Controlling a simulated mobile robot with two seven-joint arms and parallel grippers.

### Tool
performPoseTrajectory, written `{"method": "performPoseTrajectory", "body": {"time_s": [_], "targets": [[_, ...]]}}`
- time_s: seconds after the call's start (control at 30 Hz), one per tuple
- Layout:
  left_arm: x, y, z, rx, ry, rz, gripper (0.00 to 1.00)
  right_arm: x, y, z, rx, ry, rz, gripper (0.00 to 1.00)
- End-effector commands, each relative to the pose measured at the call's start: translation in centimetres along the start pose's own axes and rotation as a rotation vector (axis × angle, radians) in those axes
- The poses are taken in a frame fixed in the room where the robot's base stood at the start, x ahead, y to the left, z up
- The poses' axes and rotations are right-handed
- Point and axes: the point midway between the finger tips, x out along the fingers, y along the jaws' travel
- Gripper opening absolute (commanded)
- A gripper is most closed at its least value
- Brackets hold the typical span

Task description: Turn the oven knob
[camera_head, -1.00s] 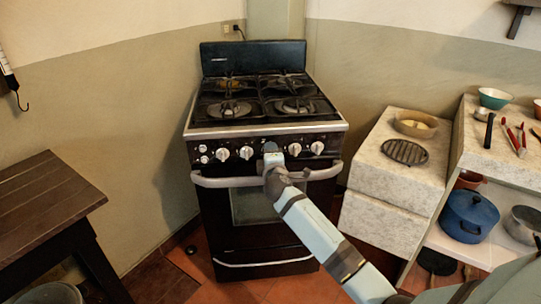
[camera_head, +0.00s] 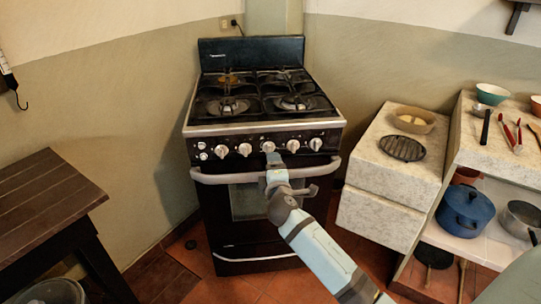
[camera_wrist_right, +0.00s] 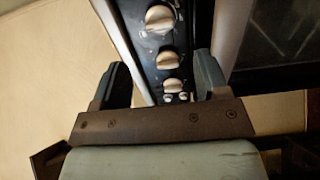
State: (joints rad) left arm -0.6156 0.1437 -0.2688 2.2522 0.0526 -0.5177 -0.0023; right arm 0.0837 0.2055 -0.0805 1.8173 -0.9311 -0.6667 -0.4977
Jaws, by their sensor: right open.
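The black stove (camera_head: 215,200) stands in the middle of the head view. White knobs line its front panel: a left knob (camera_head: 221,152), a second knob (camera_head: 245,149), a middle knob (camera_head: 268,146) and more to the right (camera_head: 315,144). My right gripper (camera_head: 272,160) is in front of the panel, just below the middle knob, overlapping the oven door handle (camera_head: 225,179) in the picture. In the right wrist view my open gripper (camera_wrist_right: 160,78) has a finger on each side of the panel strip, with knobs (camera_wrist_right: 168,60) between and beyond them. I cannot tell whether it touches anything. My left gripper is not in view.
A dark wooden table (camera_head: 45,190) stands at the left. Stone counters (camera_head: 390,170) stand right of the stove, with a grill plate (camera_head: 402,147) and a bowl (camera_head: 413,119) on top. A blue pot (camera_head: 465,211) sits on a shelf. Floor before the stove is clear.

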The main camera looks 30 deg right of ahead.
Motion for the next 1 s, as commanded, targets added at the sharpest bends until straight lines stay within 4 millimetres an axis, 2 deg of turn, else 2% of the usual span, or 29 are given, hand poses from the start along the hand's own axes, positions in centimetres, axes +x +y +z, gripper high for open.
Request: {"method": "performPoseTrajectory", "body": {"time_s": [0.1, 0.3, 0.9, 1.0], "targets": [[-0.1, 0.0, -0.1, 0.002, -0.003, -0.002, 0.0, -2.4, 0.0, 0.0, 0.0, 0.001, -0.002, 0.68], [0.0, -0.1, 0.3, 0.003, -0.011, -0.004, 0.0, -4.5, 0.0, 0.0, 0.0, 0.001, 0.0, 0.68], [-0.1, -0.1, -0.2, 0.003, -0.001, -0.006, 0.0, -4.9, -0.1, 0.0, 0.0, 0.001, -0.001, 0.68], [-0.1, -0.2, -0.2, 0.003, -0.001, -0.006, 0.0, -5.7, -0.9, -0.3, 0.035, 0.021, -0.027, 0.68]]}}
